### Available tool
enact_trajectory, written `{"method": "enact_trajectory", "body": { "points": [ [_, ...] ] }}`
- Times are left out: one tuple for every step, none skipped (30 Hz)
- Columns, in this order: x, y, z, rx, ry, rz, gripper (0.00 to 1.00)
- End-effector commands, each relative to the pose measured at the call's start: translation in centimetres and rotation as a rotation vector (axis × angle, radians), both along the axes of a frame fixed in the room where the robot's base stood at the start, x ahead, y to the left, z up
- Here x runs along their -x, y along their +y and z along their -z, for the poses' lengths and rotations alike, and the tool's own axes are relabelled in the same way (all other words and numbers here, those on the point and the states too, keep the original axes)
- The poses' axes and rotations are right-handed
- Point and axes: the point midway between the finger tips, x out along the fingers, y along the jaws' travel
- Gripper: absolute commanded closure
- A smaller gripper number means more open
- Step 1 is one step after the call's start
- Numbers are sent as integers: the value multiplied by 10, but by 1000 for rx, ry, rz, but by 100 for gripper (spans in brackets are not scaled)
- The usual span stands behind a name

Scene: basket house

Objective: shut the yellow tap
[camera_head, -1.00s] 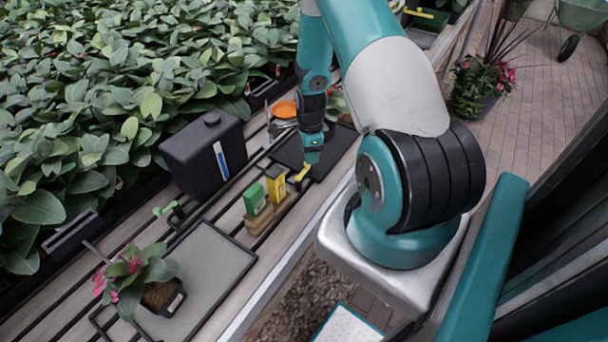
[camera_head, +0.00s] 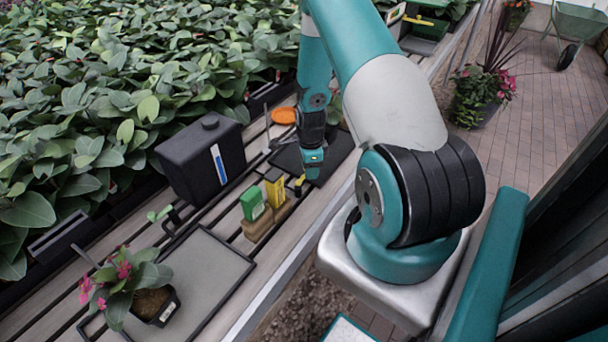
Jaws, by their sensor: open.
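The yellow tap (camera_head: 299,181) shows as a small yellow handle on a dark body, just right of the yellow box on the slatted bench. My gripper (camera_head: 312,174) points down right beside the tap, at its upper right. The gripper is open and holds nothing that I can see. Its fingertips are small and dark against the black tray, so I cannot tell whether they touch the handle. A second tap with a green handle (camera_head: 160,213) stands farther left on the bench.
A green box (camera_head: 253,203) and a yellow box (camera_head: 275,188) stand on a wooden block beside the tap. A black canister (camera_head: 203,160) is behind them. A potted pink flower (camera_head: 130,285) stands on the grey tray (camera_head: 212,270). An orange dish (camera_head: 284,115) lies farther back.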

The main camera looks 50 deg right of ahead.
Motion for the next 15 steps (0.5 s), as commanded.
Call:
{"method": "enact_trajectory", "body": {
  "points": [
    [1,1,0,0,0,0,55],
    [2,1,0,0,0,0,55],
    [3,2,0,0,0,0,55],
    [4,3,0,0,0,0,55],
    [5,4,0,-1,1,0,55],
    [7,6,0,-1,2,0,55],
    [8,7,0,-1,2,0,55],
    [9,8,0,-1,1,0,55],
    [10,9,0,-1,1,0,55],
    [12,10,0,-1,1,0,55],
    [13,11,0,-1,2,0,55],
    [15,13,0,-2,2,-1,55],
    [16,14,0,-2,2,-1,55],
    [17,15,0,-3,2,-1,55],
    [18,17,0,-3,2,-1,55]
  ]
}}
